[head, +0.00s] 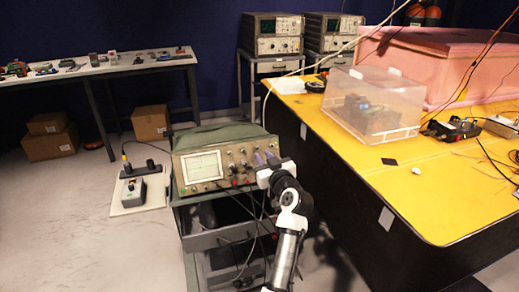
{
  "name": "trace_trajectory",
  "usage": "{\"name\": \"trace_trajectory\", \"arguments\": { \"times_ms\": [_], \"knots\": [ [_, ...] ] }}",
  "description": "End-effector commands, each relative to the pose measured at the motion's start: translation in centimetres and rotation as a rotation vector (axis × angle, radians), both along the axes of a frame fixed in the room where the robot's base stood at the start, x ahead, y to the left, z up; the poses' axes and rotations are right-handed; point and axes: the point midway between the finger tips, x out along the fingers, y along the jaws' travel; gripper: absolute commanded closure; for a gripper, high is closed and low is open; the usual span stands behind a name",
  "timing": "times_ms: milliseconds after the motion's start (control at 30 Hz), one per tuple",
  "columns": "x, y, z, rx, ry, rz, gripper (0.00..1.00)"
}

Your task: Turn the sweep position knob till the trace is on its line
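The oscilloscope (218,167) stands on a dark cart left of the yellow table. Its pale screen (202,167) faces me, with a grid on it; the trace and its line are too small to tell. Several knobs (243,163) sit on the panel right of the screen. I cannot tell which one is the sweep position knob. My gripper (266,160) is at the right part of the panel, over the knobs there. My wrist hides part of the panel, and I cannot tell whether the fingers touch or hold a knob.
The yellow table (440,200) with a clear plastic box (372,110) and pink foam (430,60) stands close on the right. Cables hang in front of the cart (200,243). A small device (135,192) sits on a board at left. Floor at left is mostly clear.

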Motion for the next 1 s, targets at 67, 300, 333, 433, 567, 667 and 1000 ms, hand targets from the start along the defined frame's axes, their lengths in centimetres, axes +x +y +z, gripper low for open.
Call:
{"name": "trace_trajectory", "arguments": {
  "times_ms": [67, 300, 333, 433, 567, 667, 1000],
  "knots": [
    [1.3, 0.6, 0.3, 0.000, 0.000, 0.001, 0.79],
    [3.3, 1.3, 0.1, -0.001, 0.000, 0.000, 0.79],
    [3.4, 1.4, 0.0, -0.001, 0.000, -0.001, 0.79],
    [3.6, 1.4, 0.0, -0.001, 0.000, -0.001, 0.79],
    [3.6, 1.4, 0.0, -0.001, 0.000, -0.001, 0.79],
    [3.6, 1.4, 0.0, -0.001, 0.000, -0.001, 0.82],
    [3.6, 1.4, 0.0, 0.003, 0.001, -0.002, 1.00]
  ]
}}
